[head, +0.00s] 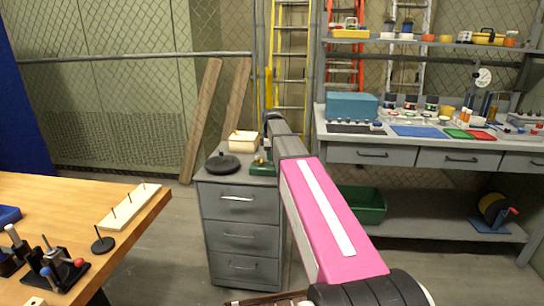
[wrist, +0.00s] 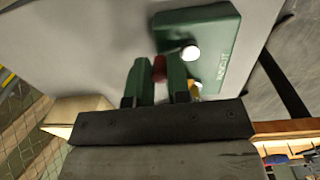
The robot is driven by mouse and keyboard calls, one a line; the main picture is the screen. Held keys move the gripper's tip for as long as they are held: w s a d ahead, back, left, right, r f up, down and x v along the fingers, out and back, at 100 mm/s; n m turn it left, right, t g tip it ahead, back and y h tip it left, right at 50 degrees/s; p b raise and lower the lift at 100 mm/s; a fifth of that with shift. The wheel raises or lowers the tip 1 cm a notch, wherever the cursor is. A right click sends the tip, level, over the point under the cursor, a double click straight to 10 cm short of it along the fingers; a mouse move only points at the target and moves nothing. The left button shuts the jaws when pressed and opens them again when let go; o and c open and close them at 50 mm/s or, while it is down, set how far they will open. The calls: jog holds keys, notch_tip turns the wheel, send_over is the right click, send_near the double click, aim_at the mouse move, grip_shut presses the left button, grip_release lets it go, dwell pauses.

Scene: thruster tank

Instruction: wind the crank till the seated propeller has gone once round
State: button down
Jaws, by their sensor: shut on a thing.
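A green box (wrist: 212,40) with faint lettering and a round white knob (wrist: 191,53) fills the upper middle of the wrist view. It also shows in the head view (head: 262,169) on top of the grey drawer cabinet, partly behind my arm. My gripper (wrist: 159,76) is shut on a small red handle (wrist: 159,66) beside the box, which looks like the crank's grip. The crank's arm is mostly hidden by the fingers. I cannot make out a seated propeller in either view.
The grey drawer cabinet (head: 240,232) also bears a black disc (head: 222,163) and a cream box (head: 243,141). A wooden table (head: 60,187) with a peg board (head: 130,207) stands at left. A workbench (head: 350,140) stands at right, with a green bin (head: 364,205) below.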

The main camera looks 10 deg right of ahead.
dwell(0.3)
jog(key=c, duration=1.1)
grip_release()
jog(key=r, duration=1.1)
jog(key=shift+s, duration=0.2)
jog(key=shift+s+f, duration=0.1)
